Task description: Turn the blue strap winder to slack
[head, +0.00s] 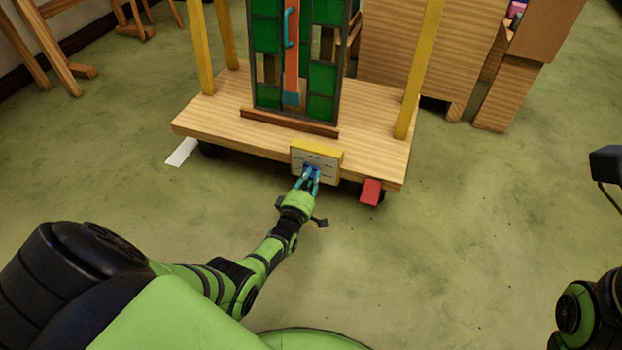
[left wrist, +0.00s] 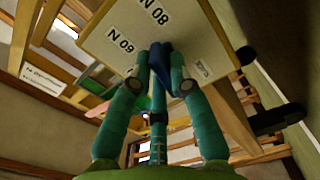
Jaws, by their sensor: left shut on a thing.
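The blue strap winder (head: 314,170) is on a pale plate (head: 327,160) with a yellow top at the front edge of the wooden cart. My left gripper (head: 309,180) reaches it from the front and is shut on it. The plate (left wrist: 115,25) there bears printed marks such as "N 08" and "N 09". The winder's exact angle is hard to read. My right gripper is not in view; only part of my right arm shows at the right edge.
The cart (head: 240,100) has yellow posts (head: 420,65) and carries a leaded panel (head: 322,80) with green panes, behind a brown rail. A red block (head: 371,191) sits at its front right. A white sheet (head: 181,152) lies at left. The green floor in front is mostly clear.

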